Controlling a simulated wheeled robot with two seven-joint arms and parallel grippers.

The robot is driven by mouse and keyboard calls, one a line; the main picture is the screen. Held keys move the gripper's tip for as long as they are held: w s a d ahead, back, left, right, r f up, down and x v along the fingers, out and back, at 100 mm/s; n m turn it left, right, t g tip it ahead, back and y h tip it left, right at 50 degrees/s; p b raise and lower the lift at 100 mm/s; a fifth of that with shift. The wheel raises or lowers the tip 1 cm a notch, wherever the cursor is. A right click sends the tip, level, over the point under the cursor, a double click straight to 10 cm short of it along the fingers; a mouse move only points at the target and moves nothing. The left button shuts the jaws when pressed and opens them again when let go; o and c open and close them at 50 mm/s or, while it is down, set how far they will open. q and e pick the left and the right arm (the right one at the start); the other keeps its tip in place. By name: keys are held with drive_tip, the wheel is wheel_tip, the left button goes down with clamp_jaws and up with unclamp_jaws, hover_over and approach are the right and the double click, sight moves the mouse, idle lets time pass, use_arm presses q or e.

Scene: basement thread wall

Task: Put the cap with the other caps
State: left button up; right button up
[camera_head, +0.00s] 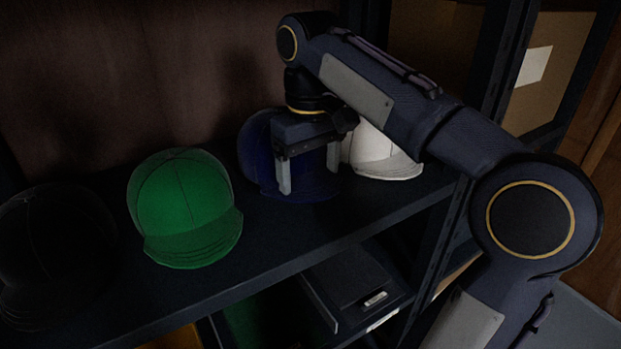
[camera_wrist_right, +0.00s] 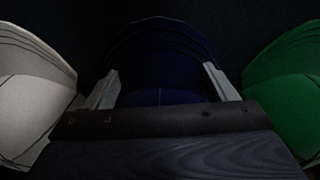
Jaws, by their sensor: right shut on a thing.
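A dark blue cap (camera_head: 262,160) sits at the shelf between a green cap (camera_head: 184,207) and a white cap (camera_head: 379,154). A black cap (camera_head: 52,250) is at the far left, very dark. My right gripper (camera_head: 309,178) is over the blue cap, its two pale fingers pointing down on either side of it. In the right wrist view the blue cap (camera_wrist_right: 160,60) lies between the fingers (camera_wrist_right: 160,88), with the white cap (camera_wrist_right: 28,90) at left and the green cap (camera_wrist_right: 288,85) at right. The gripper is shut on the blue cap. My left gripper is not in view.
The caps stand in a row on a dark shelf (camera_head: 265,240) against a brown back wall. A dark post stands right of the white cap, with cardboard boxes (camera_head: 540,75) beyond it. A lower shelf holds a dark bin (camera_head: 345,280). Bare shelf shows in front of the caps.

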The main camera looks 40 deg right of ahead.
wheel_tip(320, 180, down, 2)
drive_tip(key=shift+s+f, duration=0.1)
drive_tip(key=shift+f, duration=0.2)
drive_tip(key=shift+f, duration=0.1)
drive_tip(key=o, duration=1)
wheel_tip(320, 180, up, 8)
drive_tip(key=shift+f, duration=0.1)
